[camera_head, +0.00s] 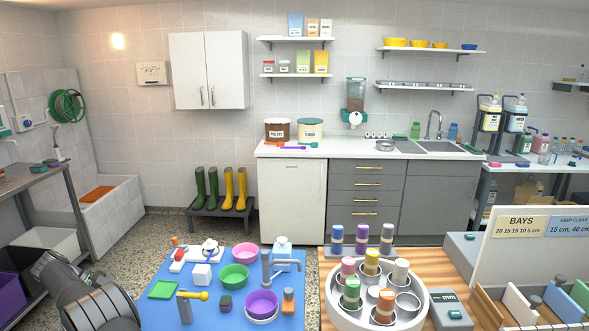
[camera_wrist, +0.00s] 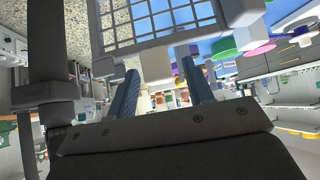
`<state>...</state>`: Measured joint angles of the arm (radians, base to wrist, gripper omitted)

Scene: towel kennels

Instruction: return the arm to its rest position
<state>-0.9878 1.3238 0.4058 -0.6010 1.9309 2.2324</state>
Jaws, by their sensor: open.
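My gripper (camera_wrist: 160,66) shows in the wrist view as two blue-grey fingers standing apart, with nothing between them. The wrist view looks tilted, with the room turned over. In the head view my dark arm (camera_head: 88,296) is at the lower left, beside the left edge of the blue mat (camera_head: 213,300). I cannot make out the gripper's fingers in the head view. A pale frame with a grid (camera_wrist: 160,20) lies beyond the fingertips in the wrist view; I cannot tell what it belongs to.
The mat holds a green bowl (camera_head: 234,277), a purple bowl (camera_head: 261,303), a grey tap (camera_head: 267,268) and a yellow-headed tool (camera_head: 193,296). Right of it, a round white tray (camera_head: 337,312) holds several coloured cylinders. A metal shelf (camera_head: 37,178) stands at the left. Speckled floor (camera_head: 160,226) lies behind the mat.

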